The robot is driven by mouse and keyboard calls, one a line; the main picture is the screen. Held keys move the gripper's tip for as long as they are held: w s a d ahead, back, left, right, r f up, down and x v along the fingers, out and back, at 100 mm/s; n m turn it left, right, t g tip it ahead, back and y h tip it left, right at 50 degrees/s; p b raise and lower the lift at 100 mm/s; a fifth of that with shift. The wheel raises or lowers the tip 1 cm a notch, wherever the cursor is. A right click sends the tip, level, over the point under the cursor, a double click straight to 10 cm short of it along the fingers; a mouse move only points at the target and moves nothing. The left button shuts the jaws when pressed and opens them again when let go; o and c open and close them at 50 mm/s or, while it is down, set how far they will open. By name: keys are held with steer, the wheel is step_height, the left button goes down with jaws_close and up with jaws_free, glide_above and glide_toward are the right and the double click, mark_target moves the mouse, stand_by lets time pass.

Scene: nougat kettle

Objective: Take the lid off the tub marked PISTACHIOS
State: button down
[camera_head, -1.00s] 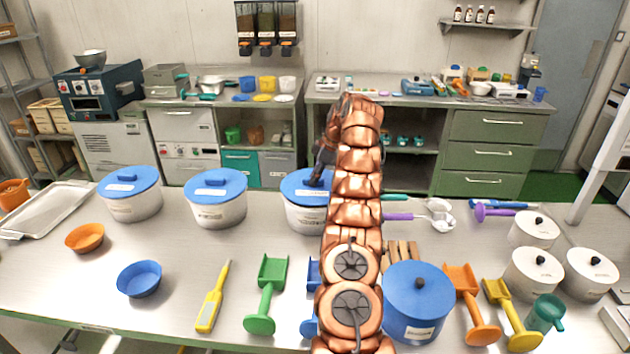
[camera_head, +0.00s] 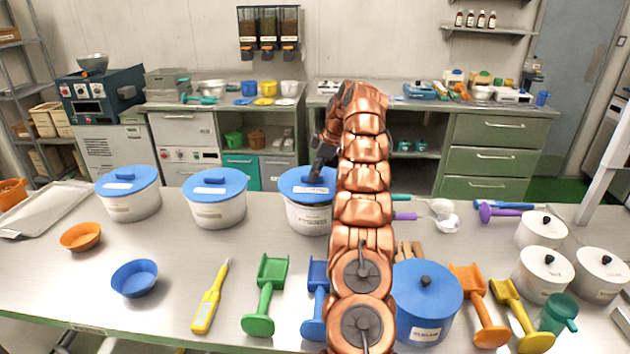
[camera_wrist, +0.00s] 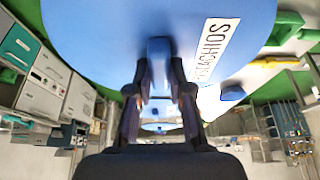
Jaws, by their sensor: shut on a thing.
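The third tub from the left (camera_head: 308,219) is white with a blue lid (camera_head: 297,178), on the counter left of my arm. The lid's label (camera_wrist: 213,55) appears upside down in the wrist view and its readable letters fit PISTACHIOS. My gripper (camera_head: 318,172) comes down from above onto this lid. In the wrist view my gripper (camera_wrist: 160,88) is shut on the lid's blue bar handle (camera_wrist: 159,52). A dark line shows under the lid's front edge in the head view; I cannot tell how far it is raised. My arm hides part of its right side.
Two similar blue-lidded tubs (camera_head: 217,206) (camera_head: 130,203) stand to the left. A blue pot (camera_head: 428,300), scoops (camera_head: 266,290) and bowls (camera_head: 135,278) are at the front. White lidded pots (camera_head: 545,270) stand right. Utensils lie right of my arm.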

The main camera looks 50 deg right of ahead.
mark_target(303, 188)
steer(key=shift+a, duration=0.45)
steer(key=shift+s+a+b, duration=0.2)
steer(key=shift+a+b, duration=0.3)
steer(key=shift+b, duration=0.15)
steer(key=shift+s+a+b, duration=0.2)
steer(key=shift+a+b, duration=0.25)
steer(key=shift+b, duration=0.15)
steer(key=shift+s+a+r+b, duration=0.1)
steer(key=shift+s+a+b, duration=0.1)
steer(key=shift+a, duration=0.2)
steer(key=shift+s+a+r+b, duration=0.1)
steer(key=shift+a+b, duration=0.1)
steer(key=shift+a, duration=0.15)
steer(key=s+a+r+b, duration=0.2)
steer(key=s+a+r, duration=0.1)
steer(key=a, duration=0.5)
steer(key=shift+s+r+b, duration=0.2)
steer(key=shift+r+b, duration=0.15)
steer(key=shift+r, duration=0.1)
steer(key=shift+a, duration=0.1)
steer(key=shift+a, duration=0.1)
